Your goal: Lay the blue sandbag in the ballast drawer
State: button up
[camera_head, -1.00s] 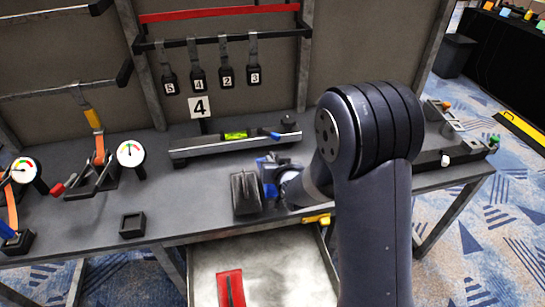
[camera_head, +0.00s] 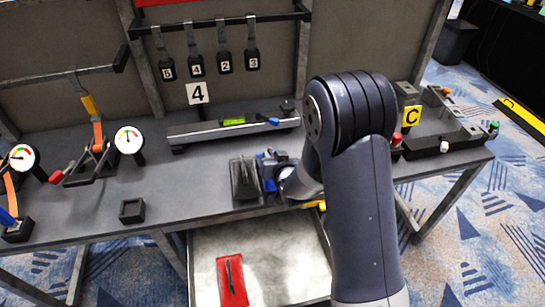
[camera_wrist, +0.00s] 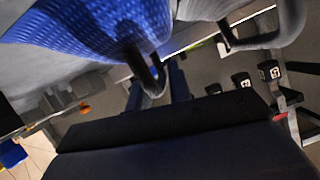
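A blue woven surface with a dark loop handle, apparently the blue sandbag (camera_wrist: 85,28), fills the upper left of the wrist view, very close to the camera. In the head view, small blue parts (camera_head: 269,186) show beside my wrist on the bench; I cannot tell which belong to the bag.
A level on a rail (camera_head: 234,122) runs behind my gripper. Numbered black tags (camera_head: 224,62) hang above it. Gauges (camera_head: 129,140) and clamps stand at the left, with a small black tray (camera_head: 132,210). A yellow C sign (camera_head: 411,117) stands right of my arm.

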jog(key=shift+o, duration=1.3)
